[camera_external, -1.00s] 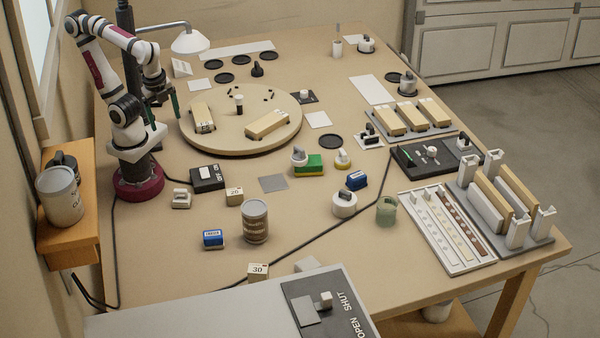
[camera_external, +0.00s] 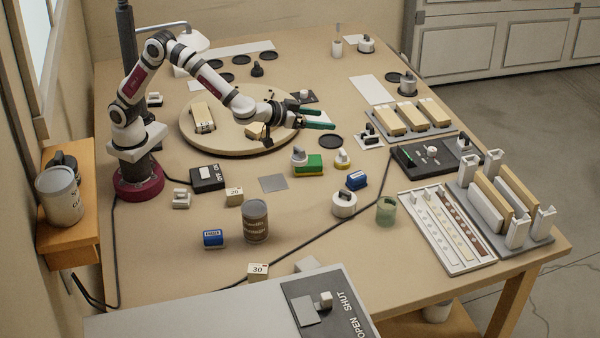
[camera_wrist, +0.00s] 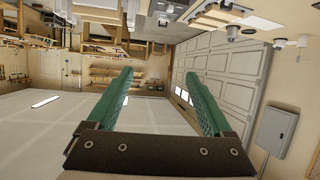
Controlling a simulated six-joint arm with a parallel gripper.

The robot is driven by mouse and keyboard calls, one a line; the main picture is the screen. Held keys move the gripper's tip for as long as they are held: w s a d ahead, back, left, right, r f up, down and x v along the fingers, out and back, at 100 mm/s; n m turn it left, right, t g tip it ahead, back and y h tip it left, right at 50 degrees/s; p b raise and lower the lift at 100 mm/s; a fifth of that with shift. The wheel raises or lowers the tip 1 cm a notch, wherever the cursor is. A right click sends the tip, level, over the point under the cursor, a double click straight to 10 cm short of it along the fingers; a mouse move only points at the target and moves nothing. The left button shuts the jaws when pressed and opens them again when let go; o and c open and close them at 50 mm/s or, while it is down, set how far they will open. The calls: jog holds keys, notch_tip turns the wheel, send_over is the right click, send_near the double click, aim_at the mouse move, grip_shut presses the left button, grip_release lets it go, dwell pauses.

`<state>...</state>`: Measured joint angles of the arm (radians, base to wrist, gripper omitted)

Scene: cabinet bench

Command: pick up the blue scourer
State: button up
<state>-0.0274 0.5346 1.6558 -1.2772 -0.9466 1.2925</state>
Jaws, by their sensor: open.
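Two small blue items lie on the bench in the external view. One blue block (camera_external: 357,180) with a dark top is right of the green and yellow sponge, and a blue block with a white label (camera_external: 213,239) is near the front left. I cannot tell which one is the scourer. My gripper (camera_external: 324,117) is raised above the right side of the round board, open and empty, its green fingers pointing right. Both blue items are nearer the camera than it. In the wrist view the open fingers (camera_wrist: 159,74) have only the room between them.
The round board (camera_external: 215,145) carries wooden blocks. A green and yellow sponge (camera_external: 308,165), a white round pot (camera_external: 344,204) and a greenish glass jar (camera_external: 386,211) stand around the right blue block. A brown can (camera_external: 255,222) stands right of the left one. A dark cable crosses the bench.

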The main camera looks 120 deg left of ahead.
jog(key=g, duration=0.1)
send_near(353, 176)
jog(key=shift+n+y, duration=0.3)
jog(key=shift+n, duration=0.1)
jog(key=x, duration=0.4)
jog(key=shift+w+d+f, duration=0.1)
jog(key=shift+w+f, duration=0.1)
jog(key=shift+f, duration=0.05)
jog(key=x, duration=0.6)
jog(key=shift+a, duration=0.2)
grip_shut()
